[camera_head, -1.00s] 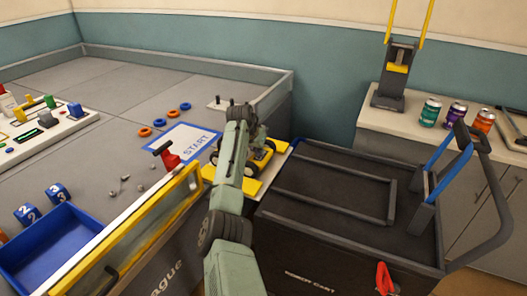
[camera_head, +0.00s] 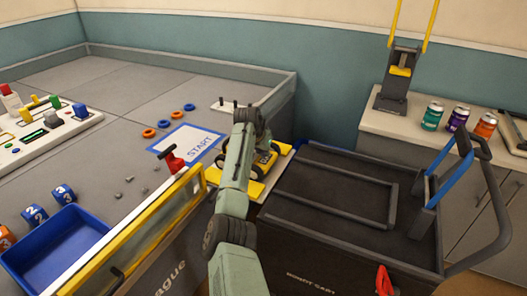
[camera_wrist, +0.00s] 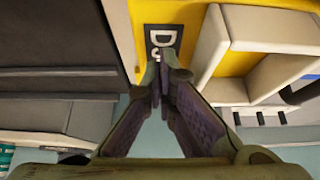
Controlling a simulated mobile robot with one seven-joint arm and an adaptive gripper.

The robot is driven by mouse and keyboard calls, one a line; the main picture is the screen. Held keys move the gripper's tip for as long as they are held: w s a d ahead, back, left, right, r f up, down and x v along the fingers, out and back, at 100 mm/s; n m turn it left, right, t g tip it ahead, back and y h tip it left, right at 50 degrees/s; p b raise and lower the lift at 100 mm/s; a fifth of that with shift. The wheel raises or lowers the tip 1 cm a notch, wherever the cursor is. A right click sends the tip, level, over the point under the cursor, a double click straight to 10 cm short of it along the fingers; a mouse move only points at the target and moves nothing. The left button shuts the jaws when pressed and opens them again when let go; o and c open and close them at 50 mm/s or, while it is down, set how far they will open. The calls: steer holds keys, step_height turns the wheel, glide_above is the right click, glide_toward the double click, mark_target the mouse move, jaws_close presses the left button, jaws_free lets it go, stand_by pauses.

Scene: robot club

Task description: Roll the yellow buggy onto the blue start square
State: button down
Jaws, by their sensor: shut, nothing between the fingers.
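The yellow buggy (camera_head: 264,158) is largely hidden behind my arm in the head view, by the yellow platform (camera_head: 252,188) between the arena and the black cart. Only bits of yellow and dark wheels show. In the head view the fingertips are hidden.
The black cart (camera_head: 335,235) stands close on the right. A yellow-framed barrier (camera_head: 130,240) and a red clamp-like part (camera_head: 173,160) are at the arena's near edge. Orange and blue rings (camera_head: 163,124) lie behind the start square. A peg block (camera_head: 226,106) stands beyond.

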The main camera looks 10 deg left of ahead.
step_height(320, 180, up, 9)
steer(key=p, duration=0.6)
steer(key=shift+r, duration=0.2)
steer(key=shift+w, duration=0.1)
